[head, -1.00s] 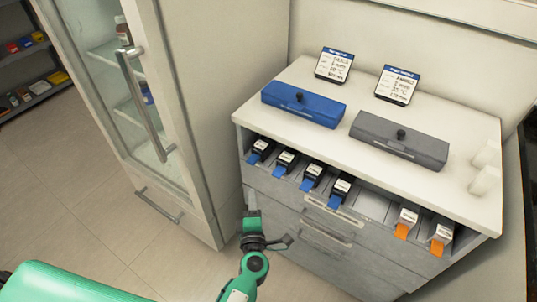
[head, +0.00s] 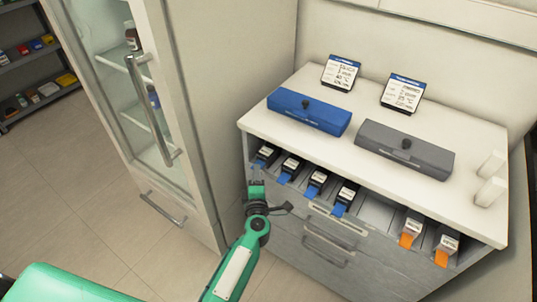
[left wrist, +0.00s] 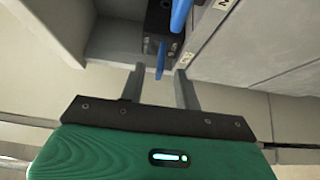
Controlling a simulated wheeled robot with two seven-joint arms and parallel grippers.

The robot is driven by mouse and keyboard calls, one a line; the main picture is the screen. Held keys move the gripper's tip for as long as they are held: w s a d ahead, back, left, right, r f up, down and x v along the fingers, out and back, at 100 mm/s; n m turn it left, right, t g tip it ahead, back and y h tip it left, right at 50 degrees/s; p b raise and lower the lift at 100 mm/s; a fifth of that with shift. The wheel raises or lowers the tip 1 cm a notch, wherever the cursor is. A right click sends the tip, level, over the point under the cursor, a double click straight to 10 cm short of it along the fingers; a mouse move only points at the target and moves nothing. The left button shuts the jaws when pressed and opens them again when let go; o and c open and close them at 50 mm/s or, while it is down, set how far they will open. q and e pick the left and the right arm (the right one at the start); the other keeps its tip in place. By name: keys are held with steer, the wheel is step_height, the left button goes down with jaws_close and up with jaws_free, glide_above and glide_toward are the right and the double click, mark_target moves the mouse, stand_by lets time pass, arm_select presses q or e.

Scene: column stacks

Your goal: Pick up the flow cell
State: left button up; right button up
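Several small black-and-white units with blue tabs sit in slots of the open-fronted bay; I take these for the flow cells. The leftmost flow cell (head: 267,152) is just beyond the tips of my left gripper (head: 256,178). In the left wrist view this flow cell (left wrist: 155,46) is dark, with a blue tab hanging down from it. The left gripper (left wrist: 160,82) is open there, its two fingers apart, and the tab's lower end lies between the fingertips. The fingers do not visibly touch it. My right gripper is not in view.
Two units with orange tabs (head: 409,236) sit at the bay's right. A blue case (head: 308,112) and a grey case (head: 405,148) lie on the white cabinet top (head: 350,145), with label cards behind. A glass-door fridge (head: 150,110) stands close on the left.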

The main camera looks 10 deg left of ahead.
arm_select(q)
steer(key=shift+x, duration=0.95)
jaws_close()
steer(key=shift+r, duration=0.1)
